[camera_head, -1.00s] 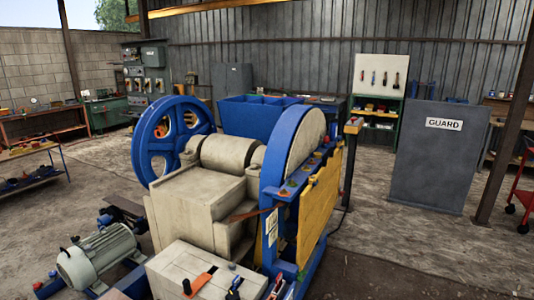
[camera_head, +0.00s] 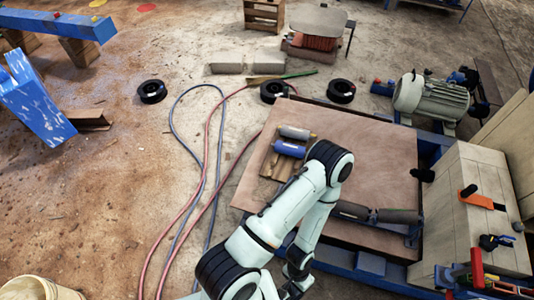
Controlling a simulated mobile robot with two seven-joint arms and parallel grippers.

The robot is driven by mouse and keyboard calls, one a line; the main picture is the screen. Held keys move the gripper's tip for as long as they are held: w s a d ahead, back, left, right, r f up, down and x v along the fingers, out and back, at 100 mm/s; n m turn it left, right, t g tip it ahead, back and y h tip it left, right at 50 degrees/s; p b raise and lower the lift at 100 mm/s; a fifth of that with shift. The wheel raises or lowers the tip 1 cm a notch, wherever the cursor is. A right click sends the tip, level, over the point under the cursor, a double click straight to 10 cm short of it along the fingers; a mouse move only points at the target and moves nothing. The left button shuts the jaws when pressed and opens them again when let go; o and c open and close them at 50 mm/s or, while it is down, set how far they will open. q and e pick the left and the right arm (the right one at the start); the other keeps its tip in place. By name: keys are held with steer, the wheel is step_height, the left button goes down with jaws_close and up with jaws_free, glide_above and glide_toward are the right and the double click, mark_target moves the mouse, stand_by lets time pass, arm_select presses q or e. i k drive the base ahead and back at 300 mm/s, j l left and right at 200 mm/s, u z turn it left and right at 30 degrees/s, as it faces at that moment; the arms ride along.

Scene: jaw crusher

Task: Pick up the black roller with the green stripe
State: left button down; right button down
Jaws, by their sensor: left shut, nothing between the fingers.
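A plywood board (camera_head: 385,150) carries several rollers. A grey roller (camera_head: 295,132) and a blue roller (camera_head: 289,148) lie side by side near its left part. Two dark grey rollers, one (camera_head: 352,209) partly behind my arm and one (camera_head: 397,215) to its right, lie near the front edge. I cannot make out a green stripe on any of them. My left arm rises from the bottom and bends back down. My left gripper (camera_head: 297,278) is low at the bottom edge, shut and empty, apart from the rollers. My right gripper is out of view.
A blue frame (camera_head: 365,264) runs under the board. A beige block with an orange-handled tool (camera_head: 480,198) and a motor (camera_head: 430,98) stand at right. Hoses (camera_head: 203,170) cross the floor at left. Black rings (camera_head: 152,91) lie behind. Open floor is at left.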

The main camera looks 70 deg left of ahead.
mark_target(408, 218)
steer(key=u, duration=2.15)
steer(key=z, duration=1.6)
steer(key=i+l, duration=0.45)
steer(key=u, duration=1.75)
steer(key=l, duration=0.1)
